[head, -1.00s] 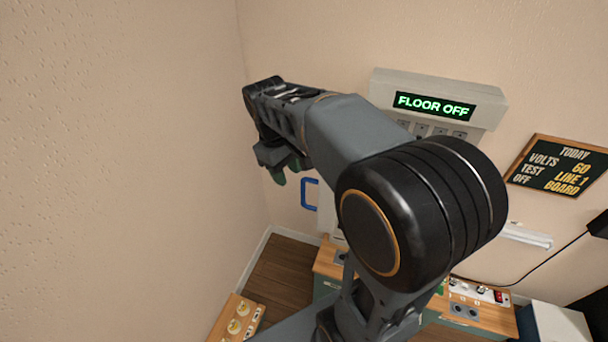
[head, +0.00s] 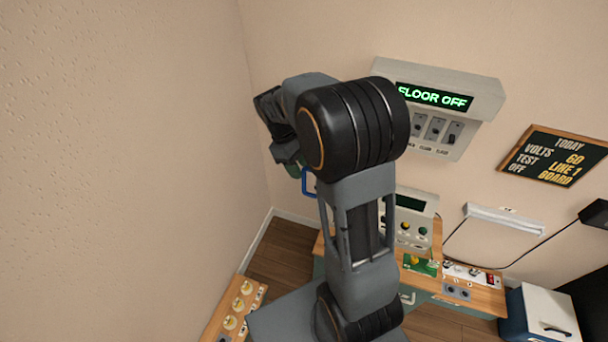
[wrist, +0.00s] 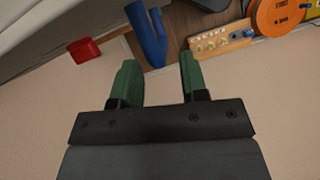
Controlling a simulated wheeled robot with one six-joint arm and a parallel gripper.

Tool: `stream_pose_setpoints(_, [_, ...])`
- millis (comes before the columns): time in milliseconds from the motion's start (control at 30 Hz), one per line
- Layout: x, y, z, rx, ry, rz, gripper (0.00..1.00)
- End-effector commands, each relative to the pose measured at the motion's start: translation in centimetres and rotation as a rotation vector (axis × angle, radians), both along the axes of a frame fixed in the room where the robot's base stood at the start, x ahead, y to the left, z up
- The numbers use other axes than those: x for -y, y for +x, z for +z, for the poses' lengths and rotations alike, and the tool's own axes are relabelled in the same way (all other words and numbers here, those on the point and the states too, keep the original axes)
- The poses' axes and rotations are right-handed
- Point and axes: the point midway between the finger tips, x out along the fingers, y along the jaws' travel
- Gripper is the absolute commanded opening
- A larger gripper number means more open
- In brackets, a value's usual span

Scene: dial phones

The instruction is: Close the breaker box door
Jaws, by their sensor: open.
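A grey wall box (head: 440,100) with a green "FLOOR OFF" display and switches below it hangs on the back wall; my arm covers its left part. A blue handle (head: 308,183) shows left of my arm, below my gripper (head: 290,168); the door panel it may belong to is mostly hidden. In the wrist view my gripper (wrist: 158,75) is open with green fingers and nothing between them. A blue curved bar (wrist: 149,38), likely that handle, lies just beyond the fingertips; I cannot tell whether they touch.
A bench (head: 485,298) with devices stands below the box. A wooden board (head: 238,306) with yellowish knobs is at lower left. A sign (head: 555,157) hangs at right. A red block (wrist: 83,50) and orange disc (wrist: 280,15) show in the wrist view. The left wall is bare.

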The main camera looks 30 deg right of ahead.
Motion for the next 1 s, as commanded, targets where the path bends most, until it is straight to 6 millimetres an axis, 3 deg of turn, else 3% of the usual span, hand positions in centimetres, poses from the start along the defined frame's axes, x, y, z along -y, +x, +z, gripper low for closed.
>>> stream_pose_setpoints(300, [0.7, -1.1, -3.0, -0.001, -0.001, -0.001, 0.4])
stream_pose_setpoints(700, [0.8, -1.3, -3.5, 0.002, -0.001, -0.001, 0.4])
stream_pose_setpoints(1000, [0.8, -1.3, -3.5, 0.002, -0.001, -0.001, 0.12])
